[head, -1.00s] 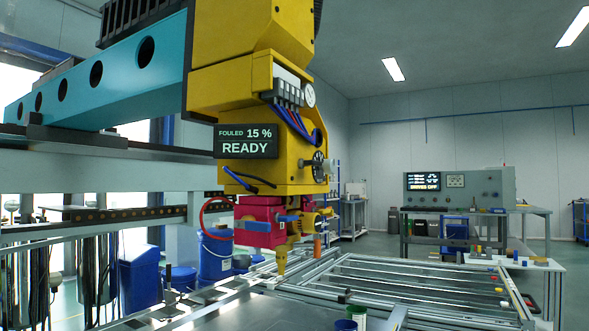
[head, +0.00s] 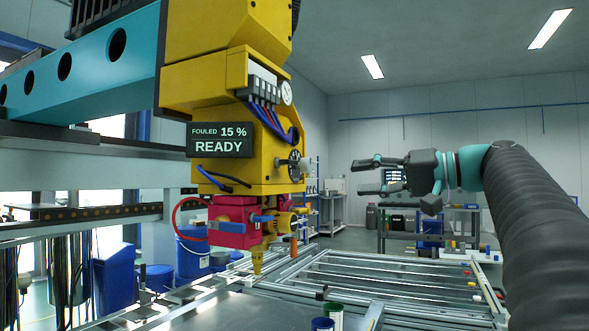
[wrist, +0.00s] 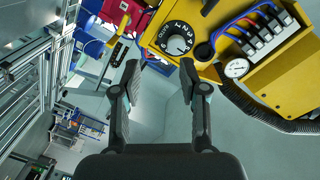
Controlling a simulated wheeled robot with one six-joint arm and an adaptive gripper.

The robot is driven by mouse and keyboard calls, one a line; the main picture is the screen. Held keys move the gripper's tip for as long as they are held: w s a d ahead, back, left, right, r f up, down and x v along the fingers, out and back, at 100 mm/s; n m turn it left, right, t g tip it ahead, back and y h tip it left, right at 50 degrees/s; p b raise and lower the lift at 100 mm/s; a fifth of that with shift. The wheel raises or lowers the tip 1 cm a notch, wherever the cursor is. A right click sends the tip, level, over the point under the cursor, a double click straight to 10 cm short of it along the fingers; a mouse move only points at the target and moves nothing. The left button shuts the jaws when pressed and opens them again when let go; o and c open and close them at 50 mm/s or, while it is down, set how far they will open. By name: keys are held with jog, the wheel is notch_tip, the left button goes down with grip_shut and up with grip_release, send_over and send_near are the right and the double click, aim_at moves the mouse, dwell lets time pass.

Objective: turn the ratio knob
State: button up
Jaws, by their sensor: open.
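The ratio knob (wrist: 177,45) is a pale round knob with a black numbered dial around it, on the yellow machine head. In the head view the dial and knob (head: 297,165) are on the right side of the yellow housing. My gripper (head: 366,176) is open and empty, to the right of the knob with a clear gap, its fingers pointing left. In the wrist view my gripper (wrist: 160,75) has its fingers spread, with the knob beyond them and nearer the right finger. Nothing is between the fingers.
A pressure gauge (wrist: 236,68) and blue and red hoses (wrist: 236,27) sit beside the dial. A pink block (head: 236,222) with a yellow nozzle (head: 257,262) hangs below the housing. A metal frame table (head: 390,280) lies underneath. The display (head: 219,139) reads fouled 15 %, ready.

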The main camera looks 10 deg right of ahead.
aim_at(310, 166)
jog(key=shift+n+y, duration=0.5)
jog(key=shift+n, duration=0.1)
jog(key=x, duration=0.4)
jog(key=r+x, duration=0.1)
jog(key=x, duration=0.3)
jog(key=r+x, duration=0.1)
jog(key=x, duration=0.3)
jog(key=shift+w+d+r+p, duration=0.15)
jog(key=shift+w+r+p, duration=0.05)
jog(key=shift+p, duration=0.15)
jog(key=shift+c, duration=0.3)
grip_shut()
